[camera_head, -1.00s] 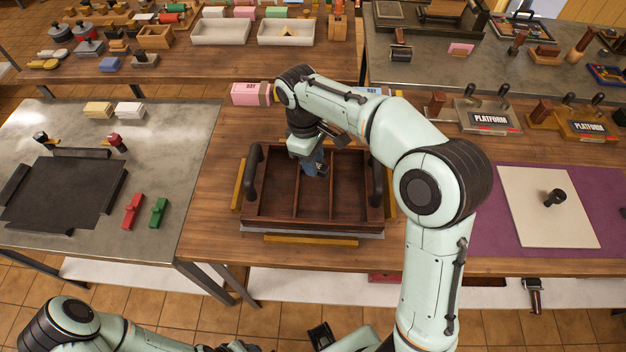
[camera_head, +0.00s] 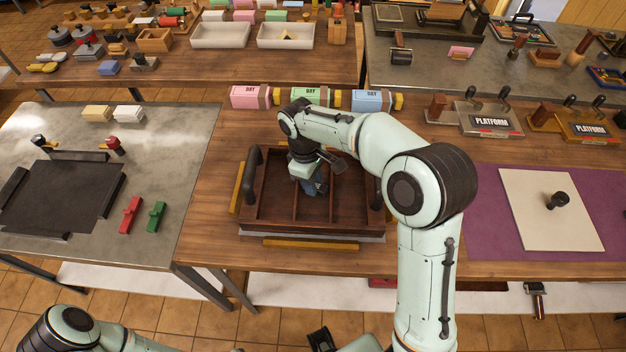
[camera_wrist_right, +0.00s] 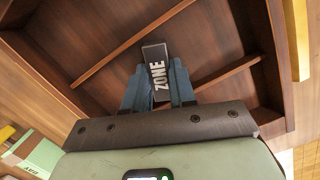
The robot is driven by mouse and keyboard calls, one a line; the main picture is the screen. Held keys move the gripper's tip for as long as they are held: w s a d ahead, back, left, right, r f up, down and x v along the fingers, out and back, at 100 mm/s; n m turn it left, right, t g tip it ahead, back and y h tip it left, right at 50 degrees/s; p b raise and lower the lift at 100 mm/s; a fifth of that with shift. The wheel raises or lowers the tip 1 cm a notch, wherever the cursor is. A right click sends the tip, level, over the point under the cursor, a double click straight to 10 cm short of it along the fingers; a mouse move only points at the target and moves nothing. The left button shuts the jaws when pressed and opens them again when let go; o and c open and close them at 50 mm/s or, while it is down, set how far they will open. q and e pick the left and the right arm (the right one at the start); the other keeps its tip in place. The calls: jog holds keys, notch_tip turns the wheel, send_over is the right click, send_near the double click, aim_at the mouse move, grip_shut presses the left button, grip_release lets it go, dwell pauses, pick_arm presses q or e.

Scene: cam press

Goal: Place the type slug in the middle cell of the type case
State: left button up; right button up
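The type case (camera_head: 257,218) is a dark brown wooden tray with black side handles, split by two dividers into three long cells. My right gripper (camera_head: 316,188) is over the case around its middle cell, pointing down. In the wrist view its blue fingers (camera_wrist_right: 158,88) are shut on the type slug (camera_wrist_right: 155,72), a dark block with white letters reading ZONE. The slug lies between the two dividers as seen there. Its underside is hidden, so I cannot tell whether it touches the cell floor. My left arm shows at the lower left; its gripper cannot be made out.
Pink (camera_head: 247,97), green (camera_head: 310,97) and blue (camera_head: 367,101) DAY boxes stand behind the case. Yellow strips (camera_head: 310,243) lie around the case. A metal table is at left; a purple mat (camera_head: 486,225) with a pale board is at right.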

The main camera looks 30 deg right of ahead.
jog(key=o, duration=0.4)
jog(key=shift+o, duration=0.2)
pick_arm(q)
jog(key=w+r+p, duration=0.1)
jog(key=r+p, duration=0.1)
jog(key=r, duration=0.1)
jog(key=shift+w, duration=0.35)
pick_arm(e)
notch_tip(320, 180, up, 12)
jog(key=w+a, duration=0.1)
jog(key=shift+w, duration=0.2)
pick_arm(q)
jog(key=shift+s+f, duration=0.1)
